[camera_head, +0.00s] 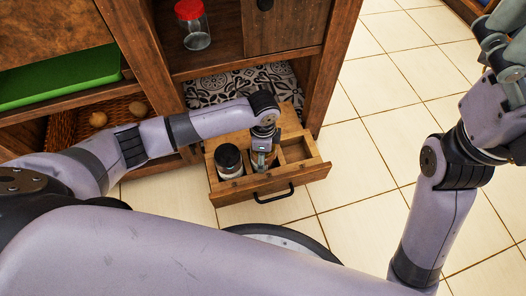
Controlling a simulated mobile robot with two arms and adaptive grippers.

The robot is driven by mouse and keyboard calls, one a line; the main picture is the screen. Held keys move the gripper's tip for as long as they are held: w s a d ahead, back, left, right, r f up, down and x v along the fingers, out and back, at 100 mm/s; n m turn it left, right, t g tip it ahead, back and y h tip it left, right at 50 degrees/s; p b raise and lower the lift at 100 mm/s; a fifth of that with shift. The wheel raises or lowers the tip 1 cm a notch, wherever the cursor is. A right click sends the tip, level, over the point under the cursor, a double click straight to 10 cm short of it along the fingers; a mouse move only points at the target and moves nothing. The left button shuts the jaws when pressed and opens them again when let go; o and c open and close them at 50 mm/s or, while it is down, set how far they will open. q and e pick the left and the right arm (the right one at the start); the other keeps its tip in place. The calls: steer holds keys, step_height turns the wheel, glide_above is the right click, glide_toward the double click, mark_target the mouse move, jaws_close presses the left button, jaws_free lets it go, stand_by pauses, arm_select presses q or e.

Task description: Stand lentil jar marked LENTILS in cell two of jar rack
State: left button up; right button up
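A wooden drawer-like rack with divided cells (315,172) is pulled out low in the shelving. A jar with a black lid (228,159) stands in its left cell; no label can be read. My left gripper (261,160) points down into the middle cell. What looks like part of a glass jar shows around its fingers, but the gripper hides most of it, and its grip cannot be made out. The cell to the right looks empty. My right gripper (492,55) is raised at the upper right, away from the rack; its finger opening is unclear. No LENTILS marking is legible.
A red-lidded glass jar (194,26) stands on the shelf above. A green tray (62,77) and a wicker basket (70,128) with round brown items are at left. The rack has a black front handle (274,195). Tiled floor (365,120) is open to the right.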

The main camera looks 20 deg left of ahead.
arm_select(q)
steer(key=shift+o, duration=0.9)
